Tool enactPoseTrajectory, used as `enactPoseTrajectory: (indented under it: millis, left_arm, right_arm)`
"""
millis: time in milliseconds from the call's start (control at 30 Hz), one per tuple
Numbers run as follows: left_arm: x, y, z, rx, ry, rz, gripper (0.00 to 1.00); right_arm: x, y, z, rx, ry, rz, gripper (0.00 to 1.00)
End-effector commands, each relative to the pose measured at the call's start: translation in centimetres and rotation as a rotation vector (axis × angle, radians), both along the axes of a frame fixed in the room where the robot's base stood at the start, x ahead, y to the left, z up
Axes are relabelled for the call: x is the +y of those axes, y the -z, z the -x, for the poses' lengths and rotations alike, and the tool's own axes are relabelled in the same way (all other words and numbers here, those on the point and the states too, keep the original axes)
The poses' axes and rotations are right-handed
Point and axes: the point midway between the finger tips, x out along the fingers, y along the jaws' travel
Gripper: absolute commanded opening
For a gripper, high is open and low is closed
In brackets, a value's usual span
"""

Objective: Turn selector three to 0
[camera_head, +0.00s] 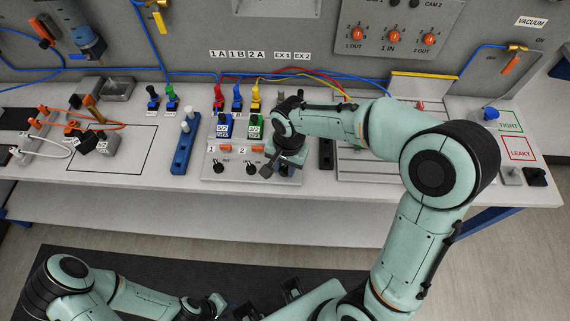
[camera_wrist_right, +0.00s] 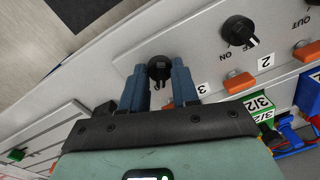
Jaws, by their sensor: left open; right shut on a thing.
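Selector three is a round black knob (camera_wrist_right: 159,68) on the pale panel, with the label 3 (camera_wrist_right: 202,88) beside it in the right wrist view. The two blue fingers of my right gripper (camera_wrist_right: 160,82) stand on either side of the knob and are shut on it. Its position marks are mostly hidden by the fingers. In the head view my right gripper (camera_head: 283,168) reaches down at the panel's right end and covers this knob. My left gripper (camera_head: 215,307) is low at the bottom edge, away from the bench, open and only partly clear to see.
Selector two (camera_wrist_right: 239,31), with OFF and ON marks, is close to the right finger side. Selector one (camera_head: 219,168) is further left. Orange rectangular parts (camera_wrist_right: 239,82) and coloured valves (camera_head: 256,127) with hoses stand behind the knobs. A blue rack (camera_head: 183,150) stands left of the panel.

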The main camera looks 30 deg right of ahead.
Motion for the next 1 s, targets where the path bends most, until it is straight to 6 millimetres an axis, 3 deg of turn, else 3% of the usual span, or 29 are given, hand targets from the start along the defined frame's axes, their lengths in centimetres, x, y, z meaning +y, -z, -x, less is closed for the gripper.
enactPoseTrajectory:
  millis: [267, 1000]
  left_arm:
    - [0.00, -0.05, -0.02, 0.000, 0.000, 0.000, 0.47]
    - [0.00, -0.76, -0.43, -0.005, -0.001, 0.001, 0.47]
  right_arm:
    - [-0.04, -0.07, -0.09, -0.002, -0.132, -0.001, 0.00]
    - [-0.05, -0.17, -0.23, -0.002, -0.794, -0.001, 0.00]
